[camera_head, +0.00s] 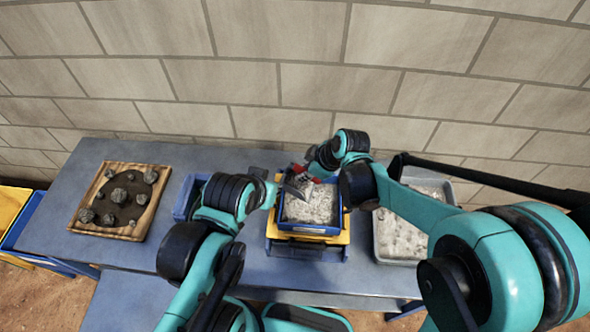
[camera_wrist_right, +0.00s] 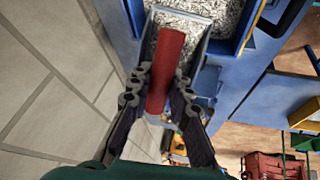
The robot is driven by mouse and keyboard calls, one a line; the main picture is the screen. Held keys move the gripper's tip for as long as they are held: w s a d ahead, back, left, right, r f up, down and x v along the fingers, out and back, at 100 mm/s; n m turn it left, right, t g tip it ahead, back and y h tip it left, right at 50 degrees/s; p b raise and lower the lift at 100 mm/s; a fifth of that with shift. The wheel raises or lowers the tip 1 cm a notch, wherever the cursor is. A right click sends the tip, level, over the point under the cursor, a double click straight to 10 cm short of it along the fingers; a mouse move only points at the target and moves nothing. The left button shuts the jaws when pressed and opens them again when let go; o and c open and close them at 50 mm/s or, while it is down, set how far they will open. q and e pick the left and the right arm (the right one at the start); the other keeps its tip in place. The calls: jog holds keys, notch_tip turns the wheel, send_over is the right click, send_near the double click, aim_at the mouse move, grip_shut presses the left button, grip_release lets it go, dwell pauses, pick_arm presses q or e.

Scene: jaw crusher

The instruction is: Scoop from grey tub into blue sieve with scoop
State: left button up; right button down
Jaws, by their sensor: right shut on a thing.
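The blue sieve (camera_head: 314,229) stands on a yellow frame at the middle of the table and holds pale grey gravel. The grey tub (camera_head: 382,247) stands to its right, also with pale gravel, partly hidden by my right arm. My right gripper (camera_head: 318,166) is shut on the red handle of the scoop (camera_head: 294,191), at the sieve's back left side. In the right wrist view, the red handle (camera_wrist_right: 168,70) lies between the fingers, with gravel beyond it; how much is in the scoop is unclear. My left gripper (camera_head: 272,189) is left of the sieve; its jaws are unclear.
A wooden tray (camera_head: 141,226) with dark rocks lies at the table's left. A blue bin (camera_head: 183,203) is partly behind my left arm. A block wall closes off the back. Bare table (camera_head: 60,230) shows at the far left.

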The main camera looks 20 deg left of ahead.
jog(key=d+y+b, duration=0.1)
jog(key=y+b, duration=0.1)
jog(key=d+f+y+b, duration=0.1)
jog(key=d+y+b, duration=0.1)
jog(key=b, duration=0.1)
jog(key=d+y+b, duration=0.2)
jog(key=b, duration=0.1)
jog(key=shift+d+f+m, duration=0.2)
jog(key=shift+f+m, duration=0.1)
jog(key=shift+f, duration=0.05)
jog(key=shift+s+d+t+y+b, duration=0.1)
jog(key=shift+d+t+y+b, duration=0.25)
jog(key=shift+y+b, duration=0.25)
jog(key=shift+r, duration=0.1)
dwell(1.4)
